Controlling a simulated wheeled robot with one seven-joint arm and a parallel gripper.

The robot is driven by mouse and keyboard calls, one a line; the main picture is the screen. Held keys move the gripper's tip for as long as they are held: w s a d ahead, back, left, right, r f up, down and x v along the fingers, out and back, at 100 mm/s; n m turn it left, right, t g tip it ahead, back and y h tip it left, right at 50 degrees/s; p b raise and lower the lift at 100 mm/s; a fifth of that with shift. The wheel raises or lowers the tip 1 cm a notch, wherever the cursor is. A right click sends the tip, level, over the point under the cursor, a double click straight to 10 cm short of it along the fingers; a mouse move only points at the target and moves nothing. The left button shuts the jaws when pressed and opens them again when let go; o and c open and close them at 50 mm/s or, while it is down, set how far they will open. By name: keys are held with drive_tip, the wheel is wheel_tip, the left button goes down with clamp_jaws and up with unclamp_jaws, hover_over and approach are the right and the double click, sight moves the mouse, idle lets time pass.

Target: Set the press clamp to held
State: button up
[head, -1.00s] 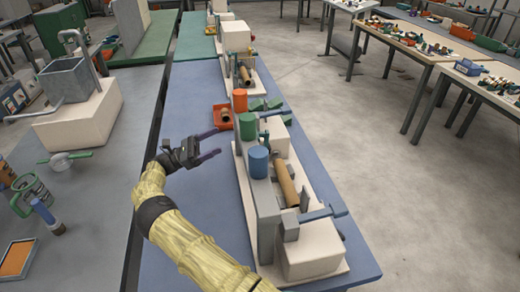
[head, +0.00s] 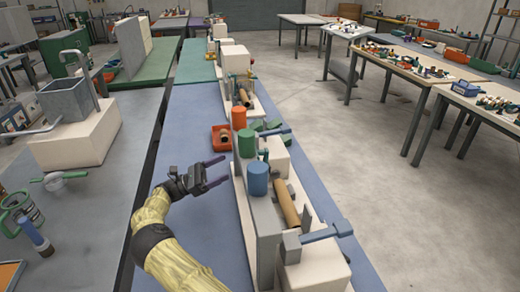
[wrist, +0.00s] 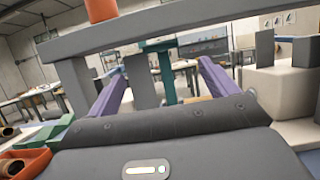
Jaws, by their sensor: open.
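The spiral winder (head: 268,222) stands on the blue bench, with a brown tube (head: 287,203) lying along it. Blue (head: 257,180), green (head: 247,143) and orange (head: 239,118) cylinders stand along its left side. A blue lever bar (head: 326,232) crosses its near end beside a grey block. A green upright part with a crossbar (wrist: 160,47) shows beyond the grey rail in the wrist view. I cannot tell which part is the press clamp. My gripper (head: 224,171) is open and empty, left of the winder, its purple fingers pointing toward it; they also show in the wrist view (wrist: 157,75).
An orange tray (head: 222,138) sits on the bench beyond my gripper. A similar machine (head: 237,65) stands further back. A grey table (head: 85,215) with a metal box on a pale block (head: 75,130) is on the left. Blue bench surface left of the winder is clear.

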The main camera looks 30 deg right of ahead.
sight(260, 151)
drive_tip(key=p+x, duration=0.2)
drive_tip(key=x, duration=1.2)
drive_tip(key=shift+d+r+p, duration=0.15)
drive_tip(key=shift+d+p, duration=0.2)
